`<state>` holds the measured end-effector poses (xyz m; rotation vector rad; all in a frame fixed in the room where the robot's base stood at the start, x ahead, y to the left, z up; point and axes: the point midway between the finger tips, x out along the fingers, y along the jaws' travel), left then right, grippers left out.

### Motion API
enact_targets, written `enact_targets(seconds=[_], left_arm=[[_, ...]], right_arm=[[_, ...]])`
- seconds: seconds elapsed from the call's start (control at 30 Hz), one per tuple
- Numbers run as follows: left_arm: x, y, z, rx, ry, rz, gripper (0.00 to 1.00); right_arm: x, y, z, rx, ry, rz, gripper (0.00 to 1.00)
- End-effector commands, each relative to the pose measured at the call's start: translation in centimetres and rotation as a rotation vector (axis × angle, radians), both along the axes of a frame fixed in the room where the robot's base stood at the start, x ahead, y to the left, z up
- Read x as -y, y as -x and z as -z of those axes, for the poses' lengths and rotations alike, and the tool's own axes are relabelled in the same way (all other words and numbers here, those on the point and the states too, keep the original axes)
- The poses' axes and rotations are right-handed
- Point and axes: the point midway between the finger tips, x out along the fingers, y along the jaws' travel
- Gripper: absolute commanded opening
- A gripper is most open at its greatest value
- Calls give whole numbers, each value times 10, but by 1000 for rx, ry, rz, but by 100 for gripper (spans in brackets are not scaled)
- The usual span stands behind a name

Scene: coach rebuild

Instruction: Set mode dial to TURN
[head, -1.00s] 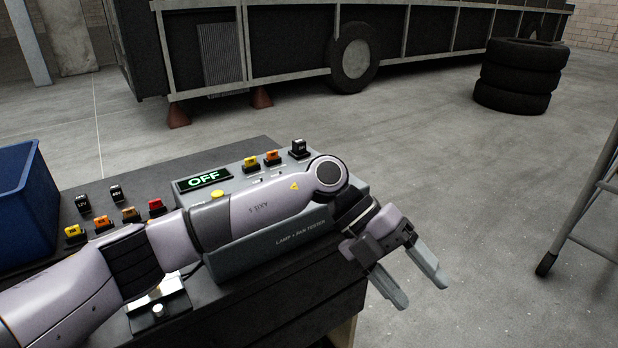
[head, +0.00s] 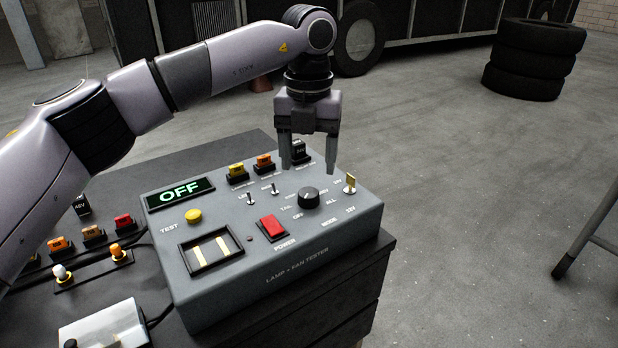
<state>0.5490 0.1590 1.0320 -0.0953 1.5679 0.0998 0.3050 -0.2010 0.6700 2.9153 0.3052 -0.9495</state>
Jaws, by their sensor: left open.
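The grey lamp and fan tester (head: 285,268) sits on the dark cabinet. Its black round mode dial (head: 308,197) is on the right part of the top panel, ringed by small labels; TAIL, REV and ALL can be partly read. I cannot tell which label the dial points to. My right gripper does not show.
A red power switch (head: 272,228), a yellow test button (head: 194,216), small toggles and a brass-coloured lever (head: 350,183) surround the dial. Coloured plug-in parts stand at the panel's back edge. Stacked tyres (head: 532,58) stand on open floor behind.

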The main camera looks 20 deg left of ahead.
Motion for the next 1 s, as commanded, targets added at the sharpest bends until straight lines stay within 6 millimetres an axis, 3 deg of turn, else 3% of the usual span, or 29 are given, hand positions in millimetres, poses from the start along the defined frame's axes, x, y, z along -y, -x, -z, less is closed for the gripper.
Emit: enact_targets(seconds=[0.33, 0.73, 0.9, 1.0], left_arm=[[0, 1, 52, -4, 1, 1, 66], [0, 0, 61, -1, 2, 1, 66], [0, 0, 61, -1, 3, 1, 11], [0, 0, 61, -1, 3, 1, 10]], right_arm=[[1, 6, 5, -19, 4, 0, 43], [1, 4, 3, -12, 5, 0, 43], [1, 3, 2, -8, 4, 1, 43], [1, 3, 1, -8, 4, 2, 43]])
